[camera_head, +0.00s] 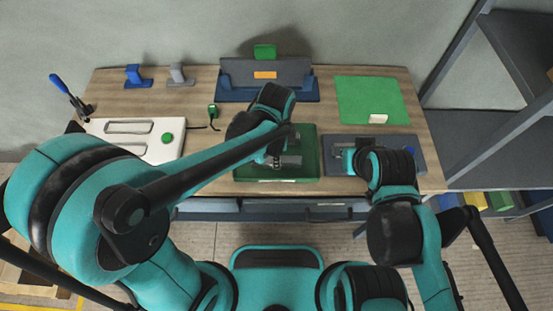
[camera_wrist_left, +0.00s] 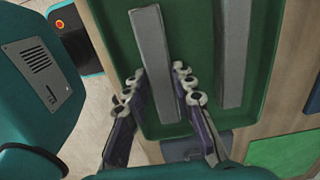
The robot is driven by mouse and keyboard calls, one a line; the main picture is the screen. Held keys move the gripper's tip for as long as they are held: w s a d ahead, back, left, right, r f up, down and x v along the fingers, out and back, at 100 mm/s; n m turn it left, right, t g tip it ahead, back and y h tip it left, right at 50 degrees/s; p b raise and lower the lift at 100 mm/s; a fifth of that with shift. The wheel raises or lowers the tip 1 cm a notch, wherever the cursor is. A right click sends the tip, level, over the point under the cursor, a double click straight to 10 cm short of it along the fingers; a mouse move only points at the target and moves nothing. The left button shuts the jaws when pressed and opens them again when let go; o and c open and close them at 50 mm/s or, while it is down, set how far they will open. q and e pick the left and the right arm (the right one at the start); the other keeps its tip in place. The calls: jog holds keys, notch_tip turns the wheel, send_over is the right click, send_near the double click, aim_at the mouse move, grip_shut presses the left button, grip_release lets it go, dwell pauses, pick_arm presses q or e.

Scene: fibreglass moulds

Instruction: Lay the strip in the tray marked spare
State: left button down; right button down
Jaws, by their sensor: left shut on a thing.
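A green tray (camera_head: 308,137) stands at the front middle of the table and fills much of the left wrist view (camera_wrist_left: 195,60). My left gripper (camera_head: 272,157) is over it. In the left wrist view my left gripper (camera_wrist_left: 160,78) is shut on a long grey strip (camera_wrist_left: 153,45), with a finger on each side. A second grey strip (camera_wrist_left: 235,50) lies in the tray, apart from the held one. Whether the held strip touches the tray floor is unclear. I can read no tray marking. My right gripper (camera_head: 346,158) is low over a dark grey panel (camera_head: 418,142); its fingers are too small to judge.
A white unit (camera_head: 165,151) with a green button and a blue-handled clamp (camera_head: 66,90) are at the left. A dark blue holder (camera_head: 265,80) stands behind. A green mat (camera_head: 365,95) bears a pale block (camera_head: 378,118). A shelf rack (camera_head: 490,130) is at the right.

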pick_arm(q)
jog(key=shift+f, duration=0.45)
jog(key=shift+r, duration=0.1)
jog(key=shift+f, duration=0.2)
jog(key=c, duration=1.3)
grip_release()
jog(key=shift+o, duration=0.2)
jog(key=shift+r, duration=0.15)
